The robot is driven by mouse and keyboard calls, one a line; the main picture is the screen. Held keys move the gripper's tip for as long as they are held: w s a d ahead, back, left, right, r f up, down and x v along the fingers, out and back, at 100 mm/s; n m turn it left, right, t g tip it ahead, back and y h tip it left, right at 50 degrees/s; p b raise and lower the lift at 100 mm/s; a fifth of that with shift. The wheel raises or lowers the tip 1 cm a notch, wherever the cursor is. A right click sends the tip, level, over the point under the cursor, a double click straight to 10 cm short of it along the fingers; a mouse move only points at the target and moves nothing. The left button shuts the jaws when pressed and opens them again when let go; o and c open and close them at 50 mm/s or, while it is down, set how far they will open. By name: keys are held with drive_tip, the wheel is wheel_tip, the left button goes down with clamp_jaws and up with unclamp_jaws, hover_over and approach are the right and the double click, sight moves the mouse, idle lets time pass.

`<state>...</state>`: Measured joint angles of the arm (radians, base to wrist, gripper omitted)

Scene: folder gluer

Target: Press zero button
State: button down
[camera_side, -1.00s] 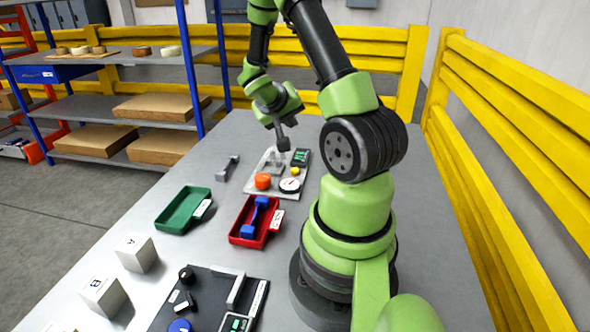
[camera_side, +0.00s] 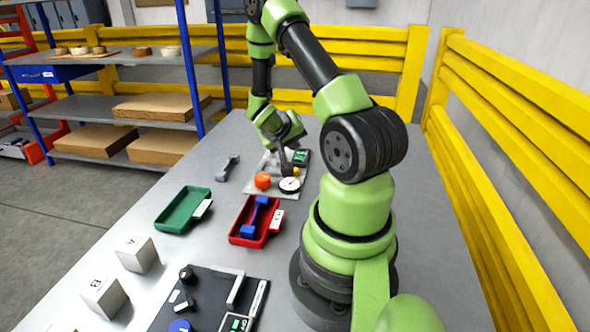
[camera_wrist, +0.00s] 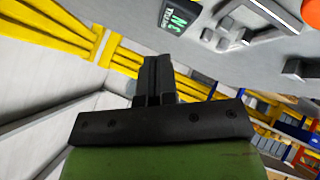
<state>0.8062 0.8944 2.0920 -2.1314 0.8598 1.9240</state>
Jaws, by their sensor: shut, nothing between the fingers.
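A light grey panel (camera_side: 256,191) lies at the far end of the table. It carries an orange knob (camera_side: 263,181), a small yellow button (camera_side: 296,171), a round white dial (camera_side: 289,185) and a green display (camera_side: 301,157). I cannot read which control is marked zero. My gripper (camera_side: 286,171) is shut and empty, pointing down over the panel beside the yellow button and behind the dial. I cannot tell whether it touches anything. In the wrist view its closed fingers (camera_wrist: 158,68) show, with the display (camera_wrist: 172,14) and part of the orange knob (camera_wrist: 311,11) at the top.
A grey dumbbell-shaped part (camera_side: 228,168) lies left of the panel. A green tray (camera_side: 175,218) and a red tray (camera_side: 240,232) holding a blue part (camera_side: 254,219) stand nearer. White blocks (camera_side: 138,254) and a black panel (camera_side: 208,278) are in front. Yellow rails (camera_side: 500,120) border the table.

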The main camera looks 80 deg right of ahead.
drive_tip(key=shift+f, duration=2.05)
idle(0.5)
drive_tip(key=shift+f, duration=0.4)
drive_tip(key=shift+f, duration=0.45)
idle(0.5)
drive_tip(key=shift+r, duration=0.9)
drive_tip(key=shift+r, duration=2.5)
